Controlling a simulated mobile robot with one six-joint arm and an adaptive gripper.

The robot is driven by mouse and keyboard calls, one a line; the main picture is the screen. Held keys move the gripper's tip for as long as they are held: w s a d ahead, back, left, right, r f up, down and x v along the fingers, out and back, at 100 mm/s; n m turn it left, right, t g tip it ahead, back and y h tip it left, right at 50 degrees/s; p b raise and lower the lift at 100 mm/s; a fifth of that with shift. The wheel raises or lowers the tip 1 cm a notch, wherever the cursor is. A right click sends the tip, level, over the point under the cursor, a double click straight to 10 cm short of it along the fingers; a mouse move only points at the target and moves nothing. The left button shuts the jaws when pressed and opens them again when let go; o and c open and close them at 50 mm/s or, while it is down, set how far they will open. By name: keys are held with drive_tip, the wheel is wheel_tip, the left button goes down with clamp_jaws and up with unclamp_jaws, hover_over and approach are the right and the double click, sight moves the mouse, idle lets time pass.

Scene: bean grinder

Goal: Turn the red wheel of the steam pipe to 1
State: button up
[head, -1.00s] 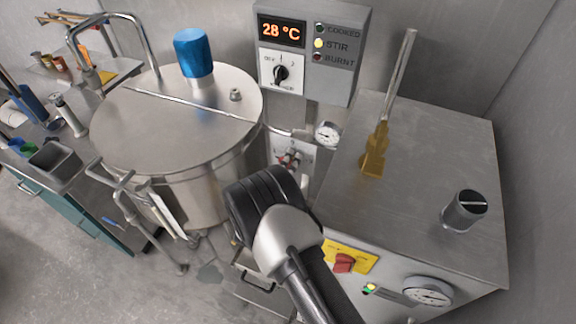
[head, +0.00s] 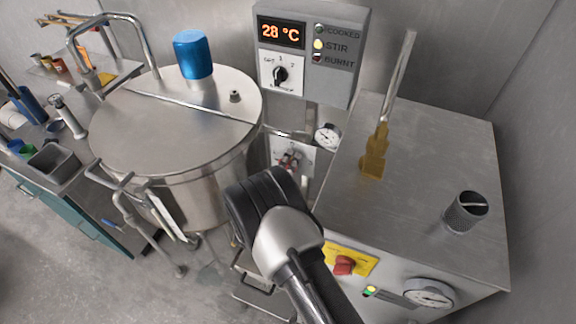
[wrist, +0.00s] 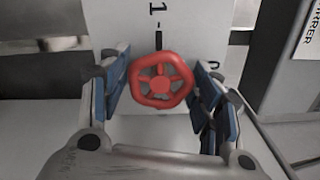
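The red wheel (wrist: 160,80) is a small spoked handwheel in front of a white plate (wrist: 200,25) in the wrist view. A black "1" with a black mark below it is above the wheel, and part of another character shows at its right. My gripper (wrist: 163,88) is open, with one blue-padded finger on each side of the wheel. The left finger looks apart from the rim; I cannot tell whether the right one touches it. In the head view the wheel (head: 290,160) is small and partly unclear beyond my arm, which hides most of my gripper.
A large steel kettle (head: 165,125) stands left of my arm. A control box (head: 335,70) reading 28 °C and a round gauge (head: 327,136) are above and beside the wheel. The space around the wheel is narrow.

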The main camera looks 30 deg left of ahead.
drive_tip(key=shift+o, duration=1.1)
drive_tip(key=s+d, duration=0.1)
drive_tip(key=s, duration=1.1)
drive_tip(key=shift+d, duration=0.15)
drive_tip(key=shift+s, duration=0.1)
